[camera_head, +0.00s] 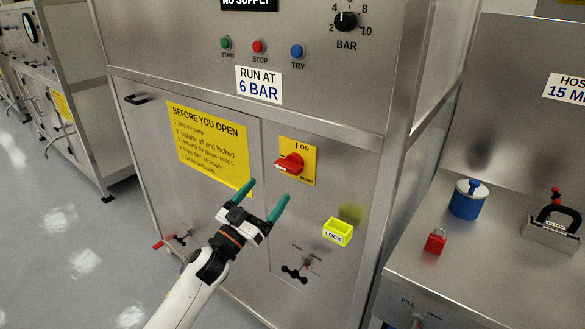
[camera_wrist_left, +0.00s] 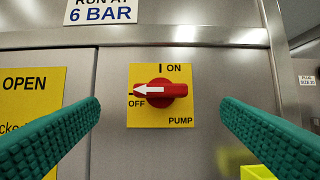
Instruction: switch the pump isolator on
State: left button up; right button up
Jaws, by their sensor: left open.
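The pump isolator is a red rotary handle (camera_head: 290,164) on a yellow plate (camera_head: 310,166) on the steel cabinet front. In the left wrist view the red handle (camera_wrist_left: 160,92) lies horizontal. Its white arrow points left to OFF; ON is marked at the top of the yellow plate (camera_wrist_left: 160,119). My left gripper (camera_head: 264,194) is open and empty, its green fingers below and in front of the isolator in the head view. In the left wrist view the fingers stand wide on both sides of the handle, apart from it. My right gripper is not in view.
A yellow LOCK box (camera_head: 338,232) sits on the cabinet right of my gripper, and a black valve handle (camera_head: 295,273) is below. A red padlock (camera_head: 435,241) and blue canister (camera_head: 467,199) stand on the right bench. A yellow notice (camera_head: 208,143) is at left.

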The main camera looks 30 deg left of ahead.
aim_at(285, 170)
pick_arm(q)
jog(key=p+x, duration=0.1)
jog(key=x, duration=0.8)
jog(key=shift+w+p, duration=0.3)
jog(key=shift+w, duration=0.05)
jog(key=c, duration=1)
